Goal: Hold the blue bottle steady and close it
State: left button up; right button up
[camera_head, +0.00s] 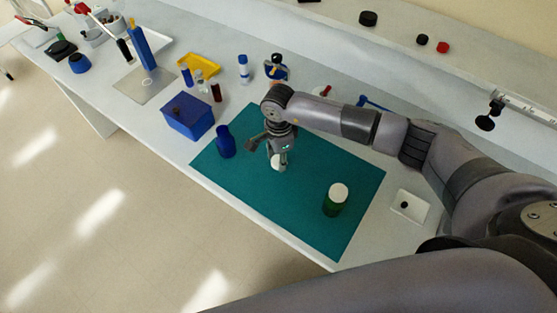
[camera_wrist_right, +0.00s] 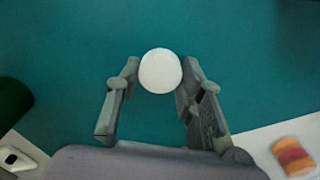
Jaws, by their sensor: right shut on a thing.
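The blue bottle (camera_head: 226,143) stands upright on the left part of the teal mat (camera_head: 310,205). Its narrow neck is dark blue to the top; its mouth is too small to make out. My right gripper (camera_head: 279,163) is to the right of the bottle, apart from it, and points down over the mat. It is shut on a round white cap (camera_head: 275,161). In the right wrist view the white cap (camera_wrist_right: 160,71) sits between the two fingertips (camera_wrist_right: 160,75). My left gripper is not in view.
A green bottle (camera_head: 334,202) with a white top stands on the mat's right part. A blue box (camera_head: 188,117) is behind the blue bottle. Small vials and a yellow tray (camera_head: 200,66) are farther back. A white dish (camera_head: 409,207) lies right of the mat.

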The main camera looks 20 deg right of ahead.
jog(key=shift+r, duration=0.1)
jog(key=shift+c, duration=0.5)
jog(key=shift+w+r, duration=0.1)
jog(key=shift+r, duration=0.45)
pick_arm(q)
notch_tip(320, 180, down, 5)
jog(key=b, duration=0.5)
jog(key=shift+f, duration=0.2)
pick_arm(e)
notch_tip(320, 180, up, 19)
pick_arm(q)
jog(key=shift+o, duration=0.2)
pick_arm(e)
jog(key=shift+f, duration=0.1)
